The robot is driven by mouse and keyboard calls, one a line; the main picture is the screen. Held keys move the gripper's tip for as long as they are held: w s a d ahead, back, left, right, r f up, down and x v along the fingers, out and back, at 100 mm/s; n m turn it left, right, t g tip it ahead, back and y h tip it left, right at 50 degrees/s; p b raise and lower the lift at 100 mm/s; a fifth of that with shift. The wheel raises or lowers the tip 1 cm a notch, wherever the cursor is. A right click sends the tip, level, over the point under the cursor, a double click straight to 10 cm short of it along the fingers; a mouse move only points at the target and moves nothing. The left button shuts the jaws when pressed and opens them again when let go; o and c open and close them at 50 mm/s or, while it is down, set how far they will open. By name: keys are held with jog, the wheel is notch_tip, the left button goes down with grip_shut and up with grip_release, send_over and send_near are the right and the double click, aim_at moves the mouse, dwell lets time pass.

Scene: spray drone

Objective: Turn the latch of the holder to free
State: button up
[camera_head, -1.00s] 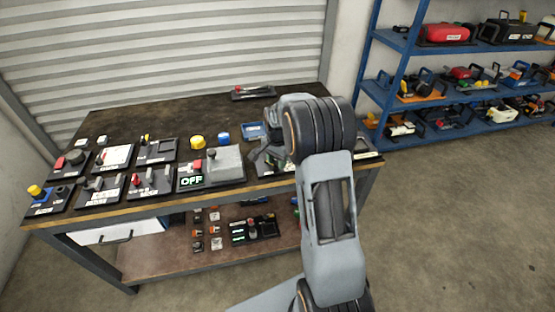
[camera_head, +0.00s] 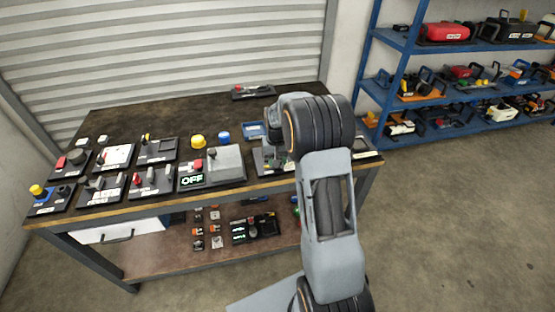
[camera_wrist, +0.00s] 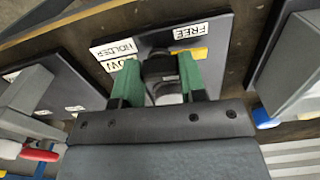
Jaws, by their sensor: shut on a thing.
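The holder is a dark plate (camera_wrist: 215,62) under my gripper in the wrist view. White labels on it read FREE and HOLDER, with a yellow patch beside the FREE label. The latch (camera_wrist: 158,66) is a dark, rounded piece standing between my green fingers. My gripper (camera_wrist: 160,80) is shut on it, with one finger on either side. The fingers hide part of the latch, so its exact angle is hard to tell. In the head view the holder (camera_head: 270,165) sits at the bench's front right, partly hidden by my arm.
The bench (camera_head: 130,125) carries other panels along its front, including a grey box with an OFF display (camera_head: 193,180) just left of the holder. A blue tray (camera_head: 252,129) lies behind the holder. Blue shelves (camera_head: 470,60) stand at the right.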

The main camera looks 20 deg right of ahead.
jog(key=shift+n, duration=0.5)
jog(key=o, duration=0.9)
notch_tip(320, 180, up, 14)
jog(key=shift+f+p, duration=0.1)
jog(key=shift+p, duration=0.25)
dwell(0.5)
